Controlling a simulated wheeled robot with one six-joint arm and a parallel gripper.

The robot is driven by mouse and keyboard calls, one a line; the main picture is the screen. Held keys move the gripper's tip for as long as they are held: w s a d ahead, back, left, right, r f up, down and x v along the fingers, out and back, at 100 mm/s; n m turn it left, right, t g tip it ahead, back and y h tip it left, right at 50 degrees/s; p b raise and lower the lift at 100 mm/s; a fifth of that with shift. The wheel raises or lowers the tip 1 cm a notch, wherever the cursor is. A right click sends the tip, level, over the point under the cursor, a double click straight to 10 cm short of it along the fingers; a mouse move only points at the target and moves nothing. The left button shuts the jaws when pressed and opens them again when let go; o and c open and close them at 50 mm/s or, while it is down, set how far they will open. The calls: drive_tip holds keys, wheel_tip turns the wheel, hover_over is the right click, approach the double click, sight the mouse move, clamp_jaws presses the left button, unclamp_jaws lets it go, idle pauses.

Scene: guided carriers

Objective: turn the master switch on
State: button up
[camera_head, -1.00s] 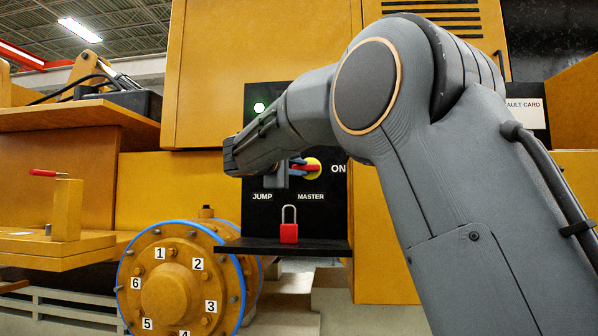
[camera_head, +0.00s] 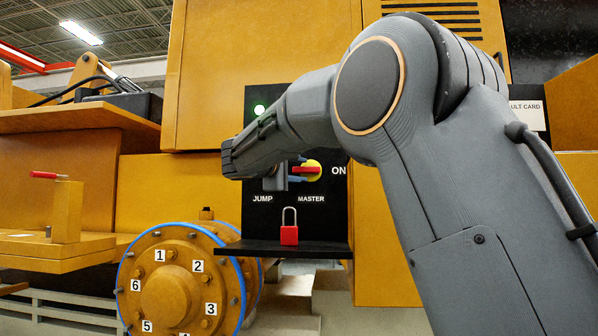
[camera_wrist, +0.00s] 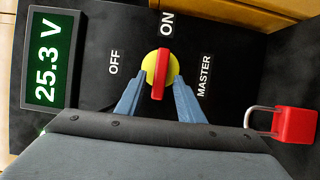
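The master switch is a red handle on a yellow round base (camera_head: 315,171) on the black panel. In the wrist view the red handle (camera_wrist: 160,74) points at the ON label (camera_wrist: 167,24), with OFF (camera_wrist: 113,62) to its left. My gripper (camera_head: 303,168) is at the switch, its blue fingers above and below the handle. In the wrist view my gripper (camera_wrist: 160,80) has its fingers spread on both sides of the handle, with gaps between. My arm hides part of the panel in the head view.
A red padlock (camera_head: 289,235) stands on the black shelf (camera_head: 250,248) below the switch. A display (camera_wrist: 48,60) reads 25.3 V. A numbered yellow flange (camera_head: 165,295) stands at lower left.

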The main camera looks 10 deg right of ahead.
drive_tip(key=v, duration=0.7)
drive_tip(key=shift+a, duration=0.1)
